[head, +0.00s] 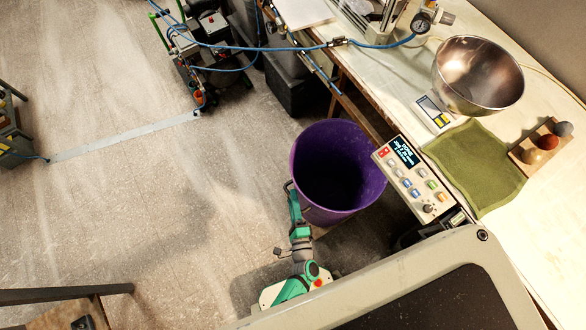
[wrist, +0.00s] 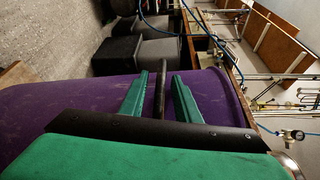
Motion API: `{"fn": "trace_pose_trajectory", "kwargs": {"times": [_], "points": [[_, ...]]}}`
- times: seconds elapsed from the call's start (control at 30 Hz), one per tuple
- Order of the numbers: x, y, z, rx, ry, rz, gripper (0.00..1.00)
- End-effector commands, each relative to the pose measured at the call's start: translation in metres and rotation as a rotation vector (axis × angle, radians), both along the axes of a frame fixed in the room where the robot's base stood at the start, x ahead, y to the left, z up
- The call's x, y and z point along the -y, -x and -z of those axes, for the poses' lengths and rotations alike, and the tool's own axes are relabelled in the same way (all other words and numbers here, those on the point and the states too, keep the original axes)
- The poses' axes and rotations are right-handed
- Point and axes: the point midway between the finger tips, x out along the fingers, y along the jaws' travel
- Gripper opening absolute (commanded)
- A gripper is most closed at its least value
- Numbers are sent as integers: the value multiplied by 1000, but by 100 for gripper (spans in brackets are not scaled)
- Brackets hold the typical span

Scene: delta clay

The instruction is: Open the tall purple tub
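The tall purple tub (head: 345,207) stands on the floor beside the workbench. In the head view its round top shows a dark purple hollow, and I see no lid across it. My gripper (head: 290,188) is at the tub's left rim. In the wrist view the tub's purple wall (wrist: 60,105) fills the middle. There my gripper (wrist: 160,74) has its two green fingers apart, with a dark upright bar (wrist: 161,88) between them. Gaps show on both sides of the bar. I cannot tell whether the bar is part of the tub.
The workbench (head: 400,85) runs along the right, with a control box (head: 415,180), a metal bowl (head: 478,75) and a green cloth (head: 475,165). Dark bins (head: 295,90) stand behind the tub. A blue hose (head: 300,48) crosses above.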

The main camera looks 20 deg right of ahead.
Motion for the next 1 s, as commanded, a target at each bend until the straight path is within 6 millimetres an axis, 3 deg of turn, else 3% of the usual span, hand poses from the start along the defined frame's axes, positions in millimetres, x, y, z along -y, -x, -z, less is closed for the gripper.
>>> {"fn": "trace_pose_trajectory", "kwargs": {"times": [0.33,0.8,1.0], "points": [[-3,10,0,-1,-1,-1,29],[-20,89,-7,-1,-1,-1,29],[-22,103,-9,0,0,-2,29]]}}
